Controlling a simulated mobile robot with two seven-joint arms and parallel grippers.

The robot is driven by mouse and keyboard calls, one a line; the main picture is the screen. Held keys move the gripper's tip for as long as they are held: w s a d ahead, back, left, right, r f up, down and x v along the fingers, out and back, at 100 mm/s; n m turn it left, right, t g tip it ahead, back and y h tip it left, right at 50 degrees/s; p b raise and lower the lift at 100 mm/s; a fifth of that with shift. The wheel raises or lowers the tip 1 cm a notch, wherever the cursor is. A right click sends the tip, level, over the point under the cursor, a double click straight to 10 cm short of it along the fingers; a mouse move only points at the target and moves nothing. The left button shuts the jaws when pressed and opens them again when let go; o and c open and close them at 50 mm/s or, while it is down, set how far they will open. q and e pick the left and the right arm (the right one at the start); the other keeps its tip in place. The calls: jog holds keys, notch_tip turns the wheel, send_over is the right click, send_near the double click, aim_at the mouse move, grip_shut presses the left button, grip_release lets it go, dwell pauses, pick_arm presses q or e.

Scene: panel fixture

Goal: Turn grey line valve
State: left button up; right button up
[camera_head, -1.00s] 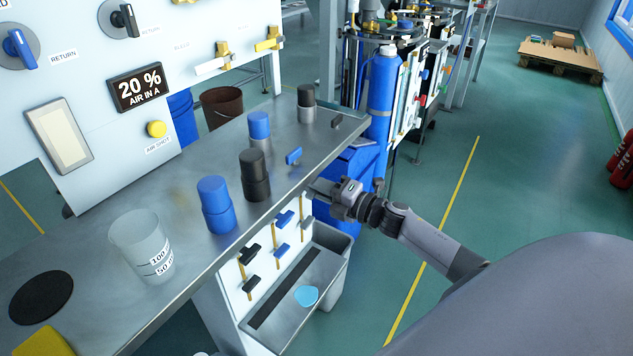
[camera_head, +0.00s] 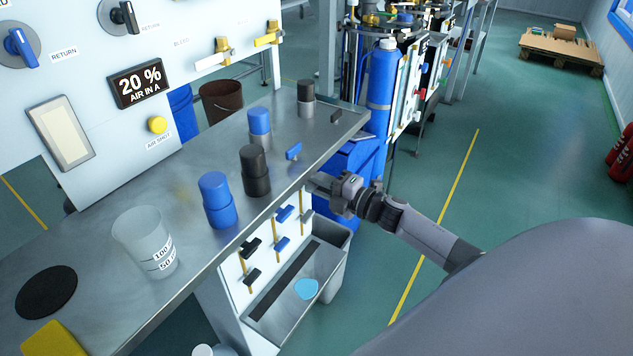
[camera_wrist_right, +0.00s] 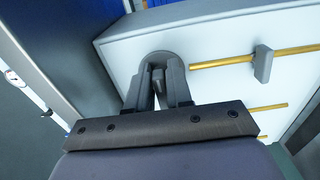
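My right gripper (camera_head: 320,186) reaches in from the right, just below the right end of the steel tabletop, at the edge of the white valve panel (camera_head: 268,232). In the right wrist view its fingers (camera_wrist_right: 159,80) are close together. A small grey handle (camera_wrist_right: 158,76) sits in the narrow gap and seems to touch both fingers. A round grey disc shows behind it on the white panel. Another grey handle (camera_wrist_right: 263,64) stands on a yellow line to the right. In the head view the panel carries blue handles (camera_head: 284,213) and dark handles (camera_head: 253,276). My left gripper is out of view.
A grey trough (camera_head: 300,300) lies below the valve panel.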

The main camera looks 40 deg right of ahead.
jog(key=shift+o, duration=1.1)
jog(key=v, duration=0.7)
jog(key=shift+p, duration=0.4)
jog(key=shift+s, duration=0.15)
jog(key=s+a+f+m+g+h, duration=0.25)
jog(key=s+a+f+m, duration=0.25)
jog(key=s+a+m, duration=0.45)
jog(key=s+a+f+m+g+h, duration=0.25)
jog(key=s+a+f+m, duration=0.35)
jog(key=s+a+m, duration=0.3)
notch_tip(320, 180, up, 12)
jog(key=s+m+g+p, duration=0.1)
jog(key=p, duration=1.4)
jog(key=shift+s+d+r, duration=0.15)
jog(key=shift+s+d, duration=0.15)
jog(key=shift+s, duration=0.1)
